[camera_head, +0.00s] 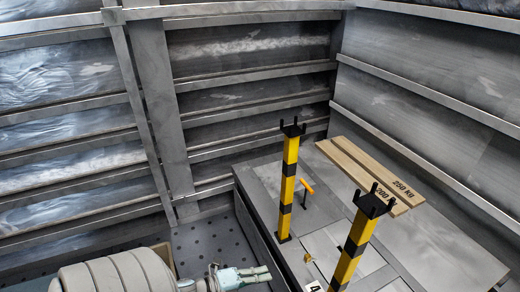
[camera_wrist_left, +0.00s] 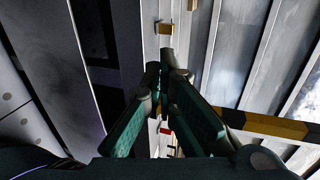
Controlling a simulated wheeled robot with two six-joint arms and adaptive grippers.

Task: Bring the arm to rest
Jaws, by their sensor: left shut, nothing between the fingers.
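My left gripper (camera_head: 262,273) is at the bottom of the head view, left of the grey platform's front edge. Its fingers are shut and hold nothing. In the left wrist view the dark green fingers (camera_wrist_left: 165,72) come together at their tips. A thick pale segmented form (camera_head: 115,275), apparently my left arm, enters from the lower left. My right gripper is not in view.
Two yellow-and-black posts (camera_head: 289,185) (camera_head: 358,240) with dark forked tops stand on the grey platform (camera_head: 440,250). Wooden planks marked in kg (camera_head: 365,165) lie behind them. An orange-handled item (camera_head: 306,187) stands between. Ribbed metal walls (camera_head: 250,75) enclose the area.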

